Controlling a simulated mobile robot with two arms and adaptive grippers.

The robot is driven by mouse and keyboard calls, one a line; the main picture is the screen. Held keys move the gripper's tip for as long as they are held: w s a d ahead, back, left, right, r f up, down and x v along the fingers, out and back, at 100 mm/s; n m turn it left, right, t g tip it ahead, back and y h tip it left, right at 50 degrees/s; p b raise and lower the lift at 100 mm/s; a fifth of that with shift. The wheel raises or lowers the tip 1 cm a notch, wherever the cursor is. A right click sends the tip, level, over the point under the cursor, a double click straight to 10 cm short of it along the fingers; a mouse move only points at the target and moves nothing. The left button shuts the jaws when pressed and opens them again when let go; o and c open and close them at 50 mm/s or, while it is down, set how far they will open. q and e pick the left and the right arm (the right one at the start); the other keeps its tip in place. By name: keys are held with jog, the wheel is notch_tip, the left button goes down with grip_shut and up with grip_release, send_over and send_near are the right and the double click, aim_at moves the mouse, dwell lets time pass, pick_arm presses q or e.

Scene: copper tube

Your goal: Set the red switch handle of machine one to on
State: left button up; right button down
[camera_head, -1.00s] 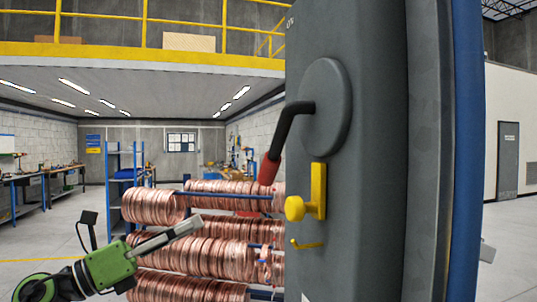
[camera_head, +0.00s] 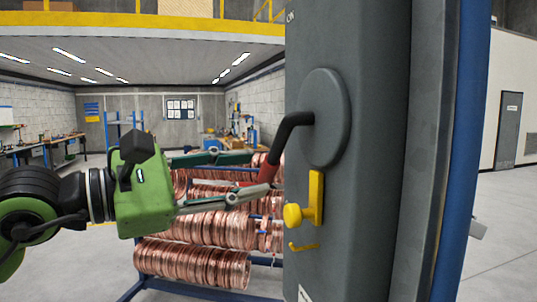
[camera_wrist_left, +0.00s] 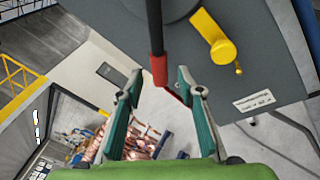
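The switch handle (camera_head: 284,143) is a black bent lever with a red grip (camera_head: 268,168). It hangs from a round grey disc (camera_head: 328,118) on the dark grey machine (camera_head: 375,190) and points down and to the left. My left gripper (camera_head: 262,176) comes in from the left with its fingers at the red grip. In the left wrist view, the red grip (camera_wrist_left: 160,72) lies between the two open green-padded fingertips (camera_wrist_left: 160,82), with gaps on both sides. My right gripper is in neither view.
A yellow knob (camera_head: 292,215) on a yellow bracket juts out just below the handle, with a small yellow hook (camera_head: 303,247) under it. Copper coils (camera_head: 195,262) on a blue rack stand behind my left gripper.

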aim_at(261, 170)
pick_arm(q)
jog(key=p+x, duration=0.1)
jog(key=x, duration=0.3)
jog(key=shift+r, duration=0.1)
jog(key=shift+w+d+p, duration=0.3)
jog(key=shift+d, duration=0.05)
grip_shut()
